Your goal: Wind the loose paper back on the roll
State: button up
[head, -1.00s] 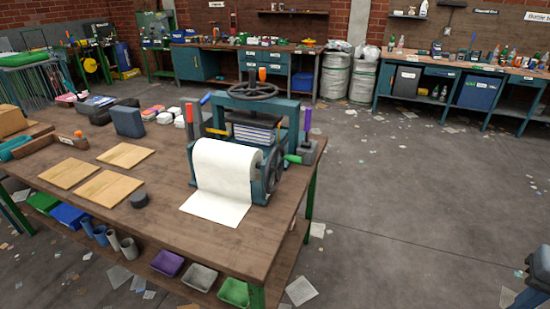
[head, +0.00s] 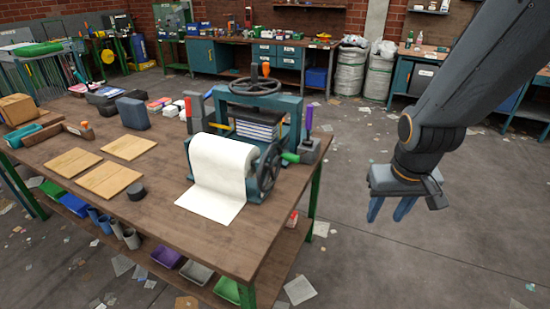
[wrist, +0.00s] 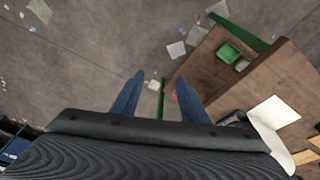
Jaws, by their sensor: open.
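A paper roll (head: 222,160) sits in a teal stand on the near right part of the wooden workbench. Its loose white sheet (head: 212,205) hangs down the front and lies flat on the bench top. A spoked handwheel (head: 269,167) is at the right side of the roll. My gripper (head: 388,210) is open and empty, in the air right of the bench, apart from the roll. In the wrist view its two blue fingers (wrist: 160,95) point over the floor, and the loose sheet shows at the right (wrist: 273,112).
A press (head: 256,118) with a top wheel stands directly behind the roll. Coloured bins (head: 196,272) sit on the lower shelf. The floor right of the bench is open, with scattered paper.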

jog(key=w+f+n+t+y, duration=0.1)
jog(key=w+n+t, duration=0.35)
jog(key=w, duration=1.45)
jog(key=w+a+f+n+t+y+b, duration=0.15)
jog(key=w+a+n+t+y, duration=0.3)
jog(key=w, duration=0.65)
jog(key=n+g+y, duration=0.6)
jog(key=n+y, duration=0.1)
jog(key=y, duration=0.5)
send_near(294, 159)
jog(key=w+x, duration=0.1)
jog(key=x, duration=0.2)
jog(key=shift+f+p+x, duration=0.15)
jog(key=shift+p+x, duration=0.35)
jog(key=shift+x, duration=1.25)
jog(key=shift+f+p+x, duration=0.15)
jog(key=shift+p+x, duration=0.3)
jog(key=shift+x, duration=1.25)
grip_shut()
